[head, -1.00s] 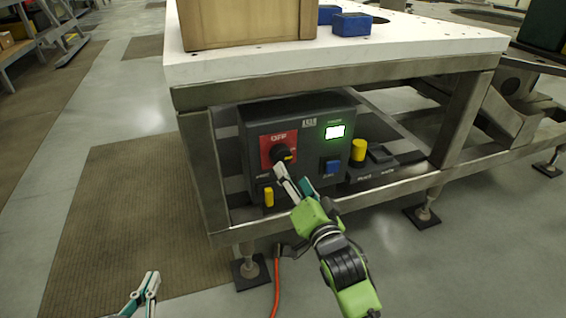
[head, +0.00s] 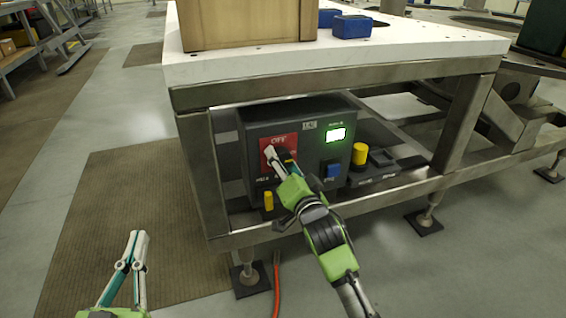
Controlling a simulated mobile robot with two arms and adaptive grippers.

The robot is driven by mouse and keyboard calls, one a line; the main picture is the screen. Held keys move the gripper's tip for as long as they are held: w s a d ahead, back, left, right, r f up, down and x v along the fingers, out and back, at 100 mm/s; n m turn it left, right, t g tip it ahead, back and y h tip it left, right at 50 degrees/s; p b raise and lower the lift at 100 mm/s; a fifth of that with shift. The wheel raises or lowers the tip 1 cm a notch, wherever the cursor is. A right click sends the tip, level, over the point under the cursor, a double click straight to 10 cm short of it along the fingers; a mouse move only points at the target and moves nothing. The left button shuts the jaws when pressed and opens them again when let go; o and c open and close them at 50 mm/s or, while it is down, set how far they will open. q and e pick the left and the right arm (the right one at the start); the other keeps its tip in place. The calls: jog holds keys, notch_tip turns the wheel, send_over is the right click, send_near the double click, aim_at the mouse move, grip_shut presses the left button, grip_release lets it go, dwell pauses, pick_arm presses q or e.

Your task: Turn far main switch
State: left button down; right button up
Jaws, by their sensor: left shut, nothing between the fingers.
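A dark control box sits under the white table and carries a red switch plate (head: 279,141) marked OFF. The rotary knob on that plate is mostly hidden by my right gripper (head: 280,154); a little black and yellow shows beside the fingers. The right fingertips are in front of the plate, at the knob. I cannot tell whether they are closed on it. My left gripper (head: 138,236) is shut and empty over the floor mat at the lower left, away from the box.
A yellow knob (head: 359,154) stands to the right. The metal table frame (head: 340,210) surrounds the box. An orange cable (head: 276,285) lies below.

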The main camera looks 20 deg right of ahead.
jog(key=c, duration=0.7)
